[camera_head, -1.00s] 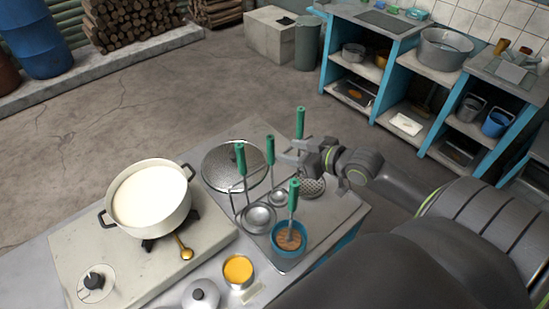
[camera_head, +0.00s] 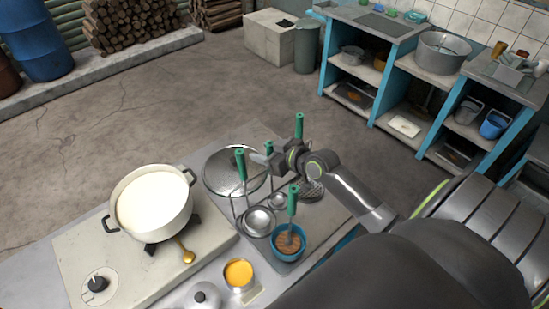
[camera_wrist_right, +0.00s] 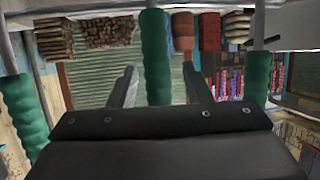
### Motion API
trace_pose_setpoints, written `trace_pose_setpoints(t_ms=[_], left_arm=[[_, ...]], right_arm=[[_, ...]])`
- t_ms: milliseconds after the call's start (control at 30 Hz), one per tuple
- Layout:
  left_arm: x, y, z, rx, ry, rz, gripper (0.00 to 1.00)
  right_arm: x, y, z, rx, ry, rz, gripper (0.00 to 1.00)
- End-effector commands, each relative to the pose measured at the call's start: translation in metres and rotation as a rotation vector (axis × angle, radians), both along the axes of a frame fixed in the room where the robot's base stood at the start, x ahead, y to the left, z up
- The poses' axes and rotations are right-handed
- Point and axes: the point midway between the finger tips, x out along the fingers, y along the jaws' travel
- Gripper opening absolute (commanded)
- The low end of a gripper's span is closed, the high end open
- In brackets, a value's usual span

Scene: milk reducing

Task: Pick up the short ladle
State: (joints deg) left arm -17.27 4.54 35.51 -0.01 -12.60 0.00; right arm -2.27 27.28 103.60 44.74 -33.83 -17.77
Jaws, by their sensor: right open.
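Several utensils with green handles stand upright over the right part of the counter. A ladle with a small metal bowl (camera_head: 278,200) has its green handle (camera_head: 269,147) at my right gripper (camera_head: 260,160); it looks like the short ladle. The gripper is open and partly hides this handle. In the right wrist view, a green handle (camera_wrist_right: 155,50) stands between the two open fingers (camera_wrist_right: 160,88), with gaps at both sides. A larger ladle (camera_head: 258,220) with a green handle (camera_head: 240,165) stands just left of the gripper. My left gripper is not seen.
A skimmer with a green handle (camera_head: 299,126) stands behind the gripper. Another green-handled tool (camera_head: 293,200) stands in a blue bowl (camera_head: 309,248) in front. A white-filled pot (camera_head: 116,208) sits farther left.

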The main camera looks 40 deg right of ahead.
Motion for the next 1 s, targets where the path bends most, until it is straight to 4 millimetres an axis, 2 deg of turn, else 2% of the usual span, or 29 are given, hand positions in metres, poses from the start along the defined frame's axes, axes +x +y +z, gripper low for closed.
trace_pose_setpoints(t_ms=[233, 567, 833, 1000], left_arm=[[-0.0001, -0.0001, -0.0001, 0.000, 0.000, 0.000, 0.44], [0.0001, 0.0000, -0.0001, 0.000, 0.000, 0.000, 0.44], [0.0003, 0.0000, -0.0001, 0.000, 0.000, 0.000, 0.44], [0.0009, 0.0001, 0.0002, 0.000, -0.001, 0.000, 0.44]], right_arm=[[0.0008, 0.0001, -0.0007, -0.001, 0.000, 0.000, 0.43], [0.0006, 0.0000, -0.0005, 0.000, 0.000, 0.000, 0.00], [0.0007, 0.0000, 0.0004, -0.001, -0.001, 0.000, 0.00], [0.0010, 0.0001, 0.0088, -0.002, -0.003, 0.002, 0.00]])
